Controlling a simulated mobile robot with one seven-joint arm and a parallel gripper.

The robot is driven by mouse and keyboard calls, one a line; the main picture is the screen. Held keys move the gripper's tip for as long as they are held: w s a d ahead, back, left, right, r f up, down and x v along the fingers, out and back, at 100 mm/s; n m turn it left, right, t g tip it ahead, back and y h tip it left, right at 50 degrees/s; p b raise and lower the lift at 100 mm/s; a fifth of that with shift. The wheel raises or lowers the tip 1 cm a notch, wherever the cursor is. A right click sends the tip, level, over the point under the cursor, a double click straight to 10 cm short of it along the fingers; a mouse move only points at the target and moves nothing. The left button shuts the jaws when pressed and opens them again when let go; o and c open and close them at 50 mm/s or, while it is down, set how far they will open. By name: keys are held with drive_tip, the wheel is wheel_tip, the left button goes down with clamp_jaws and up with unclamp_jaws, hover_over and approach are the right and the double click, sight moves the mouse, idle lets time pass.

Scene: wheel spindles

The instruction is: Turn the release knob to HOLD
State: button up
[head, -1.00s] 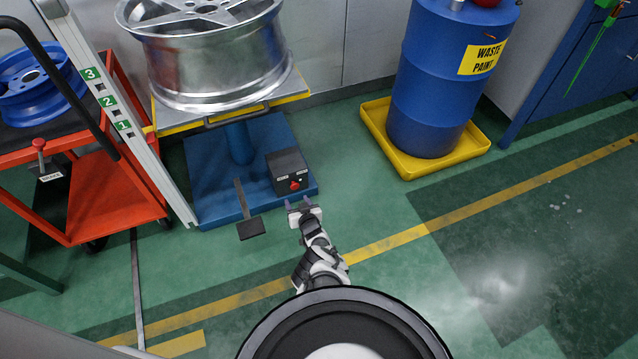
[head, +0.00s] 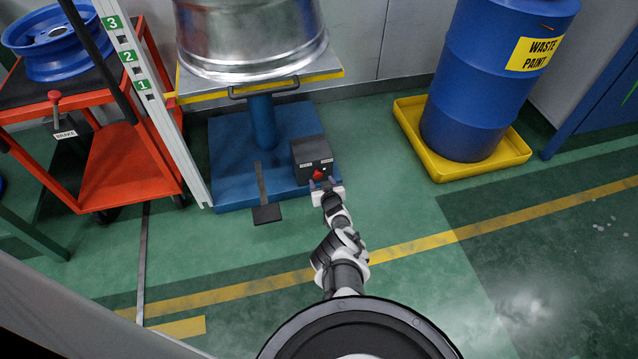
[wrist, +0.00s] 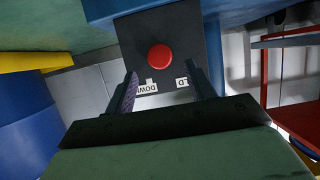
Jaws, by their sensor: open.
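The release knob (head: 318,174) is a small red knob on the front of a black control box (head: 312,152), with small white labels above it. In the wrist view the knob (wrist: 160,57) looks like a round red cap. A DOWN label (wrist: 146,88) and a label ending in LD (wrist: 181,82) lie near it, the second partly hidden by a finger. Which way the knob points cannot be told. My gripper (head: 326,184) is open right in front of the knob. In the wrist view its fingers (wrist: 161,72) stand either side of the knob's line, apart from it.
The box sits on a blue lift base (head: 225,180) with a black pedal (head: 267,214); a silver wheel (head: 250,40) rests on the lift table above. A red cart (head: 130,165) stands left, a blue drum (head: 490,90) in a yellow tray (head: 440,170) right. Floor between is clear.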

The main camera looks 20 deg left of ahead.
sight(318, 176)
drive_tip(key=b+x, duration=0.3)
drive_tip(key=shift+s+f, duration=0.1)
drive_tip(key=shift+f, duration=0.15)
drive_tip(key=shift+w+a+f+b, duration=0.15)
drive_tip(key=shift+w+a+b, duration=0.3)
drive_tip(key=shift+w+b, duration=0.45)
drive_tip(key=shift+s, duration=0.15)
